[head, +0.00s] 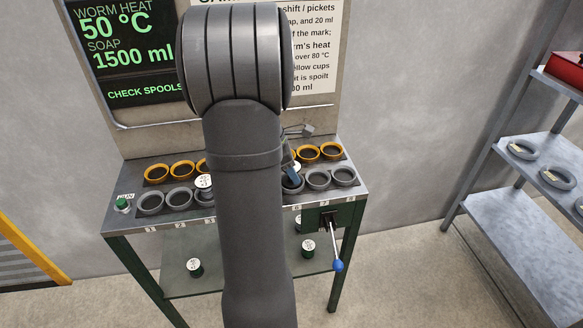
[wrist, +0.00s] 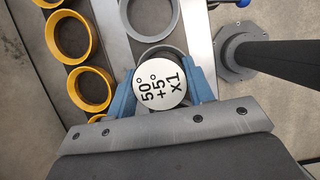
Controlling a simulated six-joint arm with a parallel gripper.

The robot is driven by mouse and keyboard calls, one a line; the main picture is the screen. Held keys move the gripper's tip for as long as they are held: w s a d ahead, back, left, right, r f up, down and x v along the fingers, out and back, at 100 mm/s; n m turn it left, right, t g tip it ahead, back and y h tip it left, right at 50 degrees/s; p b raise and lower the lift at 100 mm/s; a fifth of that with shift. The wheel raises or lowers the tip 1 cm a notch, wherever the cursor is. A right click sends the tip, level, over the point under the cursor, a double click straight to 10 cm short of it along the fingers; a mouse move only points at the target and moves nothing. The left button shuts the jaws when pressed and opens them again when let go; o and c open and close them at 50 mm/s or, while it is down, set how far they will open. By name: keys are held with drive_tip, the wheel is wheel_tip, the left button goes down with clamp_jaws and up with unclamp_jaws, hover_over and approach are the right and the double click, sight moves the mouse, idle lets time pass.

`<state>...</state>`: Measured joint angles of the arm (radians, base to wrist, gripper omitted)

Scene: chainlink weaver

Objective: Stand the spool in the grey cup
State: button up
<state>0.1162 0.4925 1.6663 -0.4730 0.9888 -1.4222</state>
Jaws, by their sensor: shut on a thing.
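My gripper (wrist: 161,86) has blue fingers shut on either side of a spool (wrist: 160,92). The spool's white round top faces the wrist camera and reads 50°, +5°, x1. Just beyond it a grey cup (wrist: 172,47) shows partly, overlapped by the spool. I cannot tell whether the spool's foot is above or inside that cup. In the head view my gripper (head: 291,172) is at the right part of the grey cup row, mostly hidden by my arm. Grey cups (head: 329,187) to its right are empty.
Yellow cups (head: 321,145) line the row behind. Another spool (head: 203,181) stands in the row to the left. Several spools (head: 195,268) are on the lower shelf. A blue-knobbed lever (head: 337,265) sticks out in front. Metal shelves (head: 520,210) stand at right.

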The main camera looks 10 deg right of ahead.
drive_tip(key=shift+f, duration=0.35)
drive_tip(key=o, duration=1.1)
drive_tip(key=shift+r, duration=0.1)
drive_tip(key=shift+r, duration=3.95)
